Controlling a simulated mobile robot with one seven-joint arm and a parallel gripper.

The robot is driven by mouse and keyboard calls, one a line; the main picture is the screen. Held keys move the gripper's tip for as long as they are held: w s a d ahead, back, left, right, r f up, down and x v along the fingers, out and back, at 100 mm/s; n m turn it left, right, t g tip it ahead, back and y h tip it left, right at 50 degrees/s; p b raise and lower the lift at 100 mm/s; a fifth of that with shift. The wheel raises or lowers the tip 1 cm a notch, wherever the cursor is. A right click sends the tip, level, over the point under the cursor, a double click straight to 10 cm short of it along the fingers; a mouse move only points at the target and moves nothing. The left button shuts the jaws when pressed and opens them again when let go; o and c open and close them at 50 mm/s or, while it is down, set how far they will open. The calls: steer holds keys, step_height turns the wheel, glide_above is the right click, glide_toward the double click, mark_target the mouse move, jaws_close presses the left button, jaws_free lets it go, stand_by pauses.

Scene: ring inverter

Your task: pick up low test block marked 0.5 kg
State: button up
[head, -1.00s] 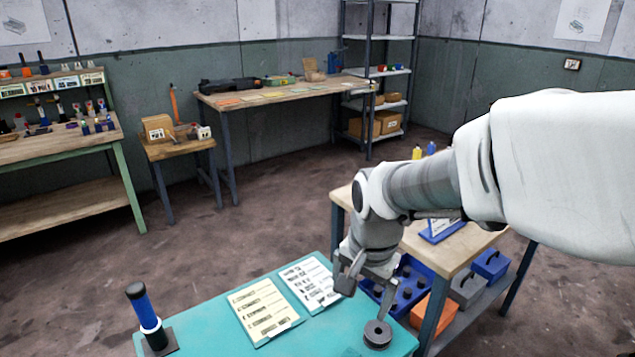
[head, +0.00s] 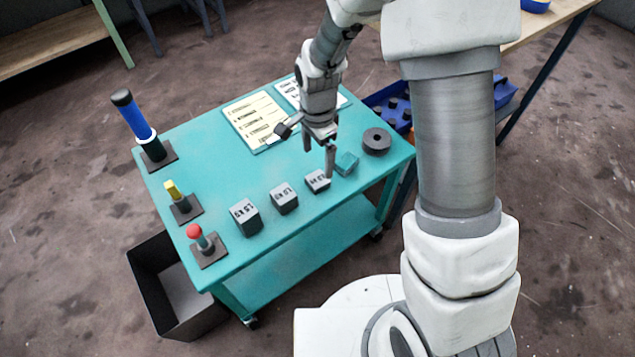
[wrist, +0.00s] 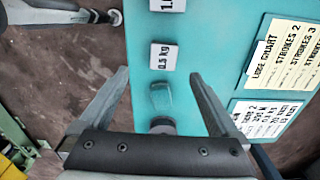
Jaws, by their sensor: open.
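The low grey test block (head: 318,180) stands on the teal table (head: 215,135), the rightmost of three grey blocks. In the wrist view its white top reads 0.5 kg (wrist: 162,57). My gripper (head: 319,157) is open and empty above the table, close to this block. In the wrist view my gripper (wrist: 159,76) has its fingers apart, with the block slightly beyond the fingertips and roughly centred between them. A small teal block (head: 346,163) lies beside the marked block and shows between the fingers in the wrist view (wrist: 160,97).
Two taller grey blocks (head: 284,198) (head: 246,217) stand to the left. A black disc (head: 377,142) lies to the right. Printed cards (head: 258,120) lie at the back. Blue, yellow and red-topped posts (head: 203,242) line the left edge. A dark bin (head: 178,290) is below.

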glide_above(318, 179)
steer(key=f, duration=0.4)
steer(key=shift+s+b, duration=0.35)
steer(key=shift+s, duration=0.05)
steer(key=f, duration=0.1)
steer(key=f+b, duration=0.1)
steer(key=f, duration=0.1)
steer(key=f+b, duration=0.1)
steer(key=f, duration=0.1)
steer(key=shift+w+f, duration=0.1)
steer(key=shift+w, duration=0.3)
jaws_close()
